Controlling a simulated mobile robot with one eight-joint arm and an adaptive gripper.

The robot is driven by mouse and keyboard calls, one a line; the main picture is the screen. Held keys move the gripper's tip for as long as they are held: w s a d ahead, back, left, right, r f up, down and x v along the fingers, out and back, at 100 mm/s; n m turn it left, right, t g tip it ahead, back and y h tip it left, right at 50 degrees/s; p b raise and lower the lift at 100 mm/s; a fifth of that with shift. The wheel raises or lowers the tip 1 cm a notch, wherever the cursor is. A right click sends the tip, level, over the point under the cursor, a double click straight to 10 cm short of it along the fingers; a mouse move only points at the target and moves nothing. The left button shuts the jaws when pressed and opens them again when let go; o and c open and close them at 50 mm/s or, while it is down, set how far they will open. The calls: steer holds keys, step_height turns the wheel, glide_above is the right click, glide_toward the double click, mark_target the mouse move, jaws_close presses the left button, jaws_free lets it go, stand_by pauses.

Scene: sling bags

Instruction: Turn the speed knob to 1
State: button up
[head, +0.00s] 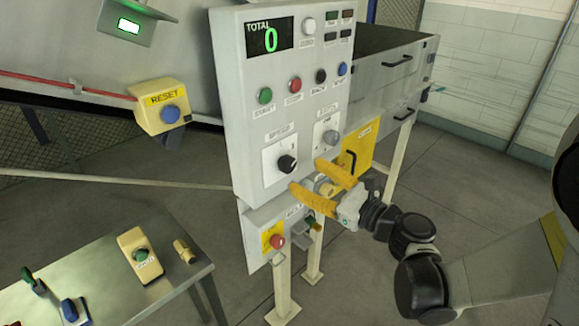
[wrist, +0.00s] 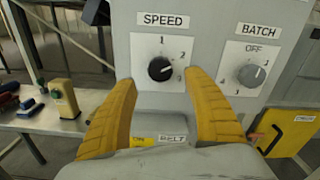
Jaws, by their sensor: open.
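The speed knob (wrist: 160,69) is a round black knob on a white plate under the label SPEED. It also shows on the grey panel in the head view (head: 287,163). The plate has 1 at the top and 2 at the upper right; a further mark at the right is partly hidden. The knob's light mark seems to point rightward, away from the 1, but is too small to read exactly. My gripper (wrist: 160,80), with yellow fingers, is open in front of the panel. In the wrist view its fingertips lie left and right of the knob, apparently not touching it.
The grey BATCH knob (wrist: 251,75) is close to the right finger. Coloured buttons (head: 295,85) and a TOTAL display (head: 270,38) reading 0 are higher on the panel. A yellow box (head: 360,148) with a black handle is at the right. A metal table (head: 180,275) stands at the left.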

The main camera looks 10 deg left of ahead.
mark_target(291, 166)
steer(key=b+x, duration=0.1)
steer(key=x, duration=0.5)
steer(key=shift+w+a, duration=0.15)
steer(key=c, duration=1.2)
